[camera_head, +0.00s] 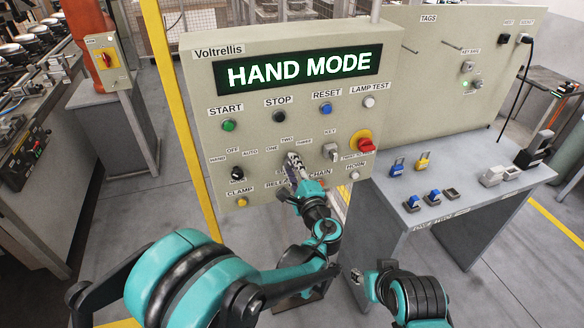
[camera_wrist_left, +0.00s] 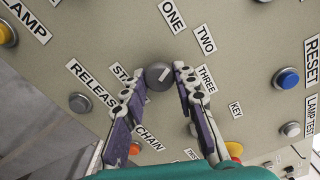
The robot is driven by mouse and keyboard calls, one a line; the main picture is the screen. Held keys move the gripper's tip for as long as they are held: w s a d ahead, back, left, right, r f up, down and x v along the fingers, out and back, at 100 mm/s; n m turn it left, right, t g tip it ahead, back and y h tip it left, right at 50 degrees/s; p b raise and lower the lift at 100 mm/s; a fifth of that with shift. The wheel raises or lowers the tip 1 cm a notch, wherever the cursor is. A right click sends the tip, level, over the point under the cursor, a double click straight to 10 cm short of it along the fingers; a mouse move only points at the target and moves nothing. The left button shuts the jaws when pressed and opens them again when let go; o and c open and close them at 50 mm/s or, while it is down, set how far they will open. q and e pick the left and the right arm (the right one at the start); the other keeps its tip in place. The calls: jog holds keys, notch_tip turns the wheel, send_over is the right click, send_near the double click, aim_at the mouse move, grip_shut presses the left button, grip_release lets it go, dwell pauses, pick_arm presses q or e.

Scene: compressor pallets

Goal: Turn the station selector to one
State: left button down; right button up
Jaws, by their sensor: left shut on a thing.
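The station selector (camera_wrist_left: 158,75) is a round dark-grey knob with a short light mark, on the beige Voltrellis panel (camera_head: 205,80). The labels ONE (camera_wrist_left: 172,15), TWO (camera_wrist_left: 204,38) and THREE (camera_wrist_left: 207,78) lie around it. I cannot tell surely which label the mark faces. My left gripper (camera_head: 292,160) is at the panel and hides the knob in the head view. In the left wrist view its two fingers (camera_wrist_left: 157,82) stand either side of the knob, shut on it. My right gripper (camera_head: 355,276) seems low in front of the panel, mostly unclear.
The display reads HAND MODE (camera_head: 305,68). Near the selector are a key switch (camera_head: 330,151), a red stop button (camera_head: 365,145) on yellow, and the hand/off/auto knob (camera_head: 237,173). A grey table (camera_head: 470,200) with padlocks stands right. A yellow post (camera_head: 180,110) stands left.

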pick_arm(q)
jog(key=shift+n, duration=1.9)
jog(key=c, duration=1.2)
grip_release()
jog(key=shift+o, duration=0.2)
jog(key=v, duration=0.7)
jog(key=shift+s, duration=0.25)
